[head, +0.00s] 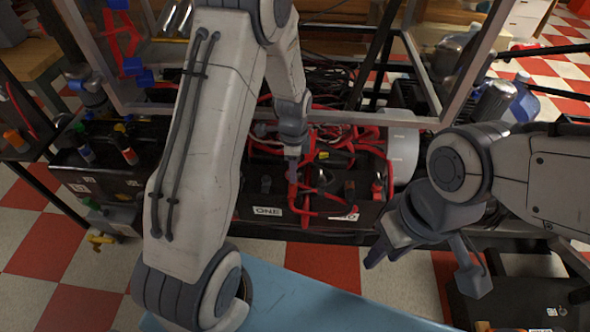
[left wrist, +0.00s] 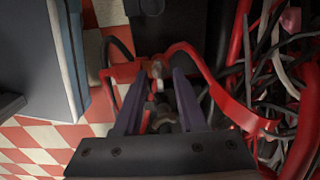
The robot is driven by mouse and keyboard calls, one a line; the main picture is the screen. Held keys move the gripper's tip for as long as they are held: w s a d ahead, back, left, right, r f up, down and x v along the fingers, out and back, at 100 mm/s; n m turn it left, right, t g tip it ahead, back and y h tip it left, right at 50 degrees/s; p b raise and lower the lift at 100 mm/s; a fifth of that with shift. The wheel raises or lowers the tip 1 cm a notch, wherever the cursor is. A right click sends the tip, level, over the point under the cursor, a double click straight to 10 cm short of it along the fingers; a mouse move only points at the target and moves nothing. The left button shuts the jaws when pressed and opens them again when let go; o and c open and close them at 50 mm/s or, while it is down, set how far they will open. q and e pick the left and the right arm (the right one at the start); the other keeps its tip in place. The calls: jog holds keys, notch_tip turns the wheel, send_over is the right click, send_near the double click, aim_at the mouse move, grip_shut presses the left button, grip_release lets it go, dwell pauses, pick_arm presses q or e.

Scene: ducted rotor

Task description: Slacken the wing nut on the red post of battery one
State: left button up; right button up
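Battery one, a black box with a white ONE label (head: 268,211), stands on the low shelf in the middle of the head view. Red cables cross its top. My left gripper (head: 292,180) points down at the battery's front top; its fingertips are small there. In the left wrist view its two fingers (left wrist: 159,78) are apart, one on each side of a small metal piece that looks like the wing nut (left wrist: 157,70), with gaps visible beside it. A red cable clamp (left wrist: 120,72) lies beside the nut. My right gripper (head: 424,262) is open and empty, right of the battery.
A metal frame (head: 345,117) stands behind and above the battery. Tangled red and black cables (left wrist: 270,85) lie close to the left gripper. Another black battery (head: 95,170) is at the left. A light blue surface (head: 300,300) is in front.

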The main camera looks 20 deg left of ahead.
pick_arm(q)
grip_shut()
jog(key=shift+d, duration=0.1)
